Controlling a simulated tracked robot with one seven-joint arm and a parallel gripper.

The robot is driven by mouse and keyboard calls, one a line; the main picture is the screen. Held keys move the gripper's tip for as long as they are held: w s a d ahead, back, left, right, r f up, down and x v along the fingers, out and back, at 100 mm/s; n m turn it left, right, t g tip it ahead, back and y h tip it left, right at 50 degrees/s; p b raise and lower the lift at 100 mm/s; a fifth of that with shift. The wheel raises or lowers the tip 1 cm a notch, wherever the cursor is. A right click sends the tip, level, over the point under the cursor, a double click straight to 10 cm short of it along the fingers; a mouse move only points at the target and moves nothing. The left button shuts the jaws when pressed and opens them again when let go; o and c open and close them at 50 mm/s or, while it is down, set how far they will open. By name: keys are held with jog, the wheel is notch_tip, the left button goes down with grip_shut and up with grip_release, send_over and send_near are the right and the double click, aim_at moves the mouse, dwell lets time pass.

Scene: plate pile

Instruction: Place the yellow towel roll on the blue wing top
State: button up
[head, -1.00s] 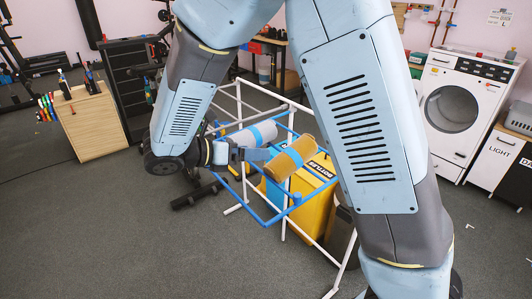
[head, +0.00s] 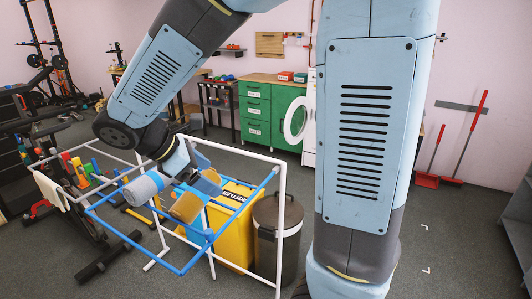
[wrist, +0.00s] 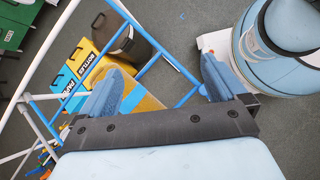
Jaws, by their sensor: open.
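The yellow towel roll (head: 186,208), tan-yellow, lies at the blue bars of the drying rack in the head view. In the wrist view the roll (wrist: 148,102) shows beyond my fingers, partly hidden by the left one. The blue wing top (head: 185,270) is a frame of blue tubes on the white rack. My gripper (wrist: 158,85) is open, its two blue fingers wide apart; in the head view it is close to the roll. I see no clear grip or contact.
A grey-white roll (head: 140,190) with a blue band lies on the rack, left of the yellow one. The white rack frame (head: 281,210) rises around them. A yellow bottle bin (head: 232,240) and a dark lidded bin (head: 290,235) stand behind. Open floor lies in front.

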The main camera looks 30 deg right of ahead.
jog(key=s+d+r+m+t+y, duration=0.5)
jog(key=s+d+m, duration=0.5)
jog(key=m, duration=0.7)
notch_tip(320, 180, up, 3)
jog(key=y, duration=0.3)
jog(key=shift+s+d+f, duration=0.15)
jog(key=shift+s+d, duration=0.05)
jog(key=shift+s, duration=0.1)
